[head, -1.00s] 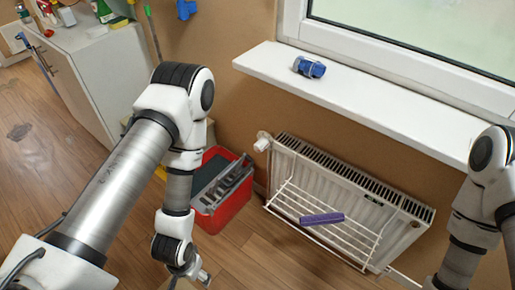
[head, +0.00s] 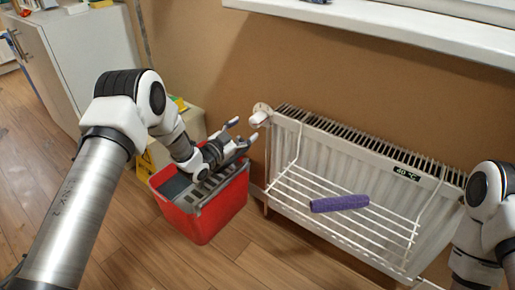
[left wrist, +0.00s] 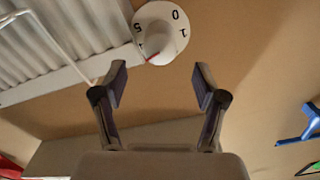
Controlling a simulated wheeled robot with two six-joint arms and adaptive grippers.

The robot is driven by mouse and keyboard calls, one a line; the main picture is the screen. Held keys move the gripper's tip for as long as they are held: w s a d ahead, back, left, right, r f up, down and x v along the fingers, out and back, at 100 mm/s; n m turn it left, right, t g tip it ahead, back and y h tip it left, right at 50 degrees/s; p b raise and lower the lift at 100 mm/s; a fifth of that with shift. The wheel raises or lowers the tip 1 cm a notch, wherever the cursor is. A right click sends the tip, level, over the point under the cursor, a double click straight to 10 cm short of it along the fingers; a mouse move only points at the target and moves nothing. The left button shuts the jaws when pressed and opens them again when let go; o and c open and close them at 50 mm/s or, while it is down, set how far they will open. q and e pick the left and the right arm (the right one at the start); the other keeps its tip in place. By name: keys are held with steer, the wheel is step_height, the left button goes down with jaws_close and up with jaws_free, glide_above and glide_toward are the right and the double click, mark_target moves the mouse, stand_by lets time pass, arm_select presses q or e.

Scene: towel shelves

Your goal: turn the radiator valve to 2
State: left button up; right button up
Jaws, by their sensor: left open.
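The white radiator valve (head: 260,114) sticks out at the top left corner of the white radiator (head: 340,150). In the left wrist view its round dial (left wrist: 165,32) faces me, with 0, 1 and 5 legible and a red mark at its lower edge. The numeral beside the red mark is not clear. My left gripper (head: 243,130) is open and empty, just left of and slightly below the valve in the head view. In the left wrist view, its fingers (left wrist: 159,82) are spread below the dial, apart from it. My right gripper is out of view.
A wire rack (head: 340,225) hangs on the radiator's front with a rolled purple towel (head: 340,203) on it. A white windowsill (head: 390,32) juts out above.

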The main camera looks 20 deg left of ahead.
mark_target(253, 124)
arm_select(q)
steer(key=shift+w+a+f, duration=0.1)
steer(key=shift+f, duration=0.5)
steer(key=shift+w+r, duration=0.15)
steer(key=shift+r, duration=0.05)
steer(key=b+x, duration=0.2)
steer(key=x, duration=0.5)
steer(key=shift+w+d+r, duration=0.1)
steer(key=shift+w+d, duration=0.05)
steer(key=shift+d, duration=0.05)
steer(key=c, duration=1.1)
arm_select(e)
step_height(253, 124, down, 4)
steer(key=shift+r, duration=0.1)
